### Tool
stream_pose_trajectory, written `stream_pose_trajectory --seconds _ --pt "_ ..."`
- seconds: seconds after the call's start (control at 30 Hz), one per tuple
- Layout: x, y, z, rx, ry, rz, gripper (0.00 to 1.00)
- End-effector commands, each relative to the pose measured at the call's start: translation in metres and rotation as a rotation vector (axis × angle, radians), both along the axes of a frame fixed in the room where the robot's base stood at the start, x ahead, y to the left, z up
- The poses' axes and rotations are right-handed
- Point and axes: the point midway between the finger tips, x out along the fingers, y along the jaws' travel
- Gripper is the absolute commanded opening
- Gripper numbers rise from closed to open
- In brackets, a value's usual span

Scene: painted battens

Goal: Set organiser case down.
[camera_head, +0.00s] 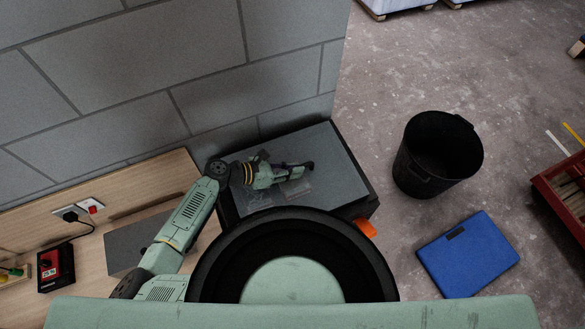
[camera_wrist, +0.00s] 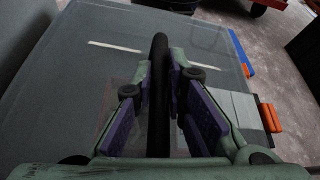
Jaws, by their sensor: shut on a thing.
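The organiser case (camera_head: 325,150) looks like a flat dark box with a grey, apparently see-through top and black sides, beside the wooden bench. An orange latch (camera_head: 365,228) shows at its lower right. The wrist view shows the case top (camera_wrist: 60,90) filling much of the picture, with orange latches (camera_wrist: 270,118) along the right. My gripper (camera_head: 305,167) is over the top; in the wrist view its purple-padded fingers (camera_wrist: 172,90) are shut on a black bar-like handle (camera_wrist: 160,60). The underside of the case is hidden, so I cannot tell whether it rests on anything.
A block wall (camera_head: 150,70) stands behind. The bench (camera_head: 110,205) at left holds a red-and-black device (camera_head: 55,268). A black bin (camera_head: 437,155), a blue case (camera_head: 468,255) and a red crate (camera_head: 565,195) stand on the floor at right. Bare floor lies between them.

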Motion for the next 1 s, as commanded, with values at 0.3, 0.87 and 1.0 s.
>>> stream_pose_trajectory --seconds 0.3,0.87,1.0 --pt "0.0006 -0.0008 -0.0009 -0.004 -0.002 -0.001 0.00" --pt "0.0006 -0.0007 -0.0057 -0.004 -0.002 -0.001 0.00" --pt "0.0006 -0.0007 -0.0069 -0.004 -0.002 -0.001 0.00"
